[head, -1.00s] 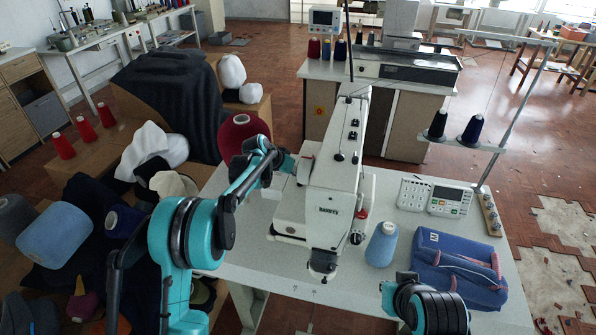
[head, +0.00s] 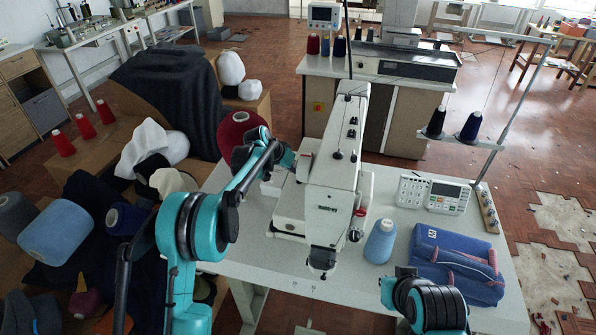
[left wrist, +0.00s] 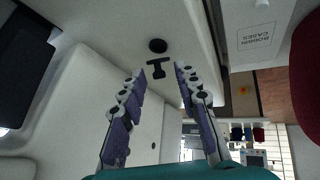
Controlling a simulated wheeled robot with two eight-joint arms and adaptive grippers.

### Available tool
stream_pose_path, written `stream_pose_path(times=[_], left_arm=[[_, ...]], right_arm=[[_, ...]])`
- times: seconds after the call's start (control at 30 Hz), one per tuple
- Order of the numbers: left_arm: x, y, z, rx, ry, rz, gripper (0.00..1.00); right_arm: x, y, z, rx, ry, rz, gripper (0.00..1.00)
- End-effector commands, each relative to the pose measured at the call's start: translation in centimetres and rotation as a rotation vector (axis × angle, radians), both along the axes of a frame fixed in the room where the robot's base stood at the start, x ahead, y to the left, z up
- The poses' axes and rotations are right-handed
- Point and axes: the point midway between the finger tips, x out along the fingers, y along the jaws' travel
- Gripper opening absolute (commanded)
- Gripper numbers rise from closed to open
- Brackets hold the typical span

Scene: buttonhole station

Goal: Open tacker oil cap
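The white sewing machine (head: 325,188) stands on the table, and its side fills much of the left wrist view (left wrist: 190,30). A black T-shaped piece (left wrist: 159,67) and a round black spot (left wrist: 158,46) sit on that white side; I cannot tell for certain which is the oil cap. My left gripper (left wrist: 161,72) is open, its fingertips on either side of the T-shaped piece. I cannot tell whether they touch it. In the head view my left arm reaches the machine's left side, and the fingers are hard to see. My right gripper is out of view.
A box labelled bobbin cases (left wrist: 262,38) is close on the right in the left wrist view. A red thread cone (head: 240,132) stands by my left forearm. A blue cone (head: 380,241), a blue pouch (head: 455,262) and a control panel (head: 447,197) occupy the table's right.

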Motion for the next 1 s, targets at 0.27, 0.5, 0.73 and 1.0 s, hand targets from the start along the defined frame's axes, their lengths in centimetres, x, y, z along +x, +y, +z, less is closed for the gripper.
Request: stream_pose_path(times=[0.27, 0.5, 0.73, 1.0], left_arm=[[-0.9, 1.1, 1.9, 0.000, 0.000, 0.002, 0.32], [-3.0, 3.4, 6.1, 0.000, 0.001, 0.002, 0.32], [-4.4, 4.9, 9.0, 0.000, 0.000, 0.001, 0.32], [-4.7, 5.3, 9.7, 0.000, 0.000, 0.000, 0.32]], right_arm=[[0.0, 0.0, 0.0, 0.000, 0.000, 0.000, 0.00], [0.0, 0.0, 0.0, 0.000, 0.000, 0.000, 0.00], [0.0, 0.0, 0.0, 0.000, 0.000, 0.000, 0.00], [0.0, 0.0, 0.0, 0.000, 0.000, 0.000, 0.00]])
